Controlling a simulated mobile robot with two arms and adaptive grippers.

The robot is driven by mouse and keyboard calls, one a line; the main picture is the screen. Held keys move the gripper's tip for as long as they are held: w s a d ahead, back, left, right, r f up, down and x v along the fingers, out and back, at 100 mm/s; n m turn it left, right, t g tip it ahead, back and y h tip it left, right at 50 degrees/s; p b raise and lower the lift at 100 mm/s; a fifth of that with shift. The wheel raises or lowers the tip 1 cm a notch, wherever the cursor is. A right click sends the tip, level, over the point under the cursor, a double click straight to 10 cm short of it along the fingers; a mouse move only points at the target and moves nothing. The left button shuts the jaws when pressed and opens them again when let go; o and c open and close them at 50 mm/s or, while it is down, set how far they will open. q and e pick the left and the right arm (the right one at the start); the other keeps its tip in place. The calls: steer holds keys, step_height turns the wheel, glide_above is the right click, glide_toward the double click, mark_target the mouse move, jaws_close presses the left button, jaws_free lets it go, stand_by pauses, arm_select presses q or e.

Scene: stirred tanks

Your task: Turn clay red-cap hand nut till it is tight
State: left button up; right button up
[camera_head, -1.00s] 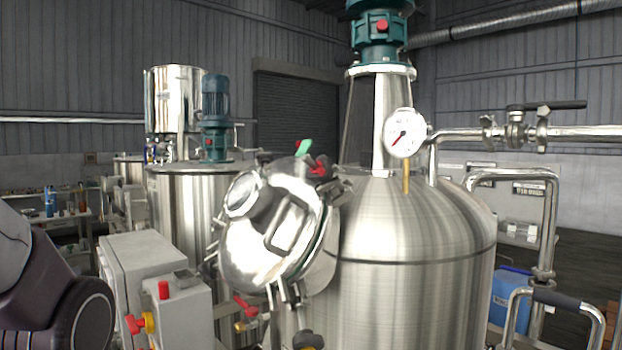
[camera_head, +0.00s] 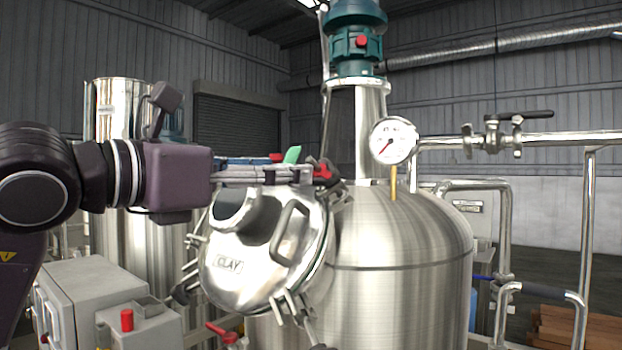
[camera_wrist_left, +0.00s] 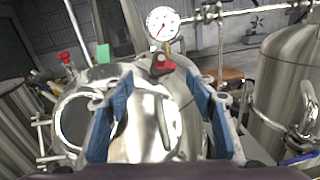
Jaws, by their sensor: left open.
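The metal hatch lid marked CLAY (camera_head: 228,264) is closed on the side of the big steel tank (camera_head: 400,262). A red-cap hand nut (camera_head: 325,171) sits at the lid's upper right rim; it also shows in the left wrist view (camera_wrist_left: 163,66). My left gripper (camera_head: 308,172) reaches in from the left, level above the lid, with its tips close to this nut. In the left wrist view its two blue-padded fingers (camera_wrist_left: 161,82) are apart, and the nut appears just beyond and between the tips. I cannot tell whether they touch it. My right gripper is not in view.
A green tag (camera_head: 292,154) stands behind my fingers, near another red cap (camera_wrist_left: 66,58). A gauge (camera_head: 393,141) and pipe (camera_head: 575,138) are right of the nut. A grey control box (camera_head: 95,292) with a red button (camera_head: 127,320) stands lower left.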

mark_target(317, 172)
arm_select(q)
steer(key=p+x, duration=0.3)
steer(key=x, duration=0.4)
steer(key=shift+d+f, duration=0.15)
steer(key=shift+w+d+f, duration=0.15)
steer(key=shift+w+d, duration=0.15)
steer(key=c, duration=1.2)
steer(key=shift+o, duration=0.2)
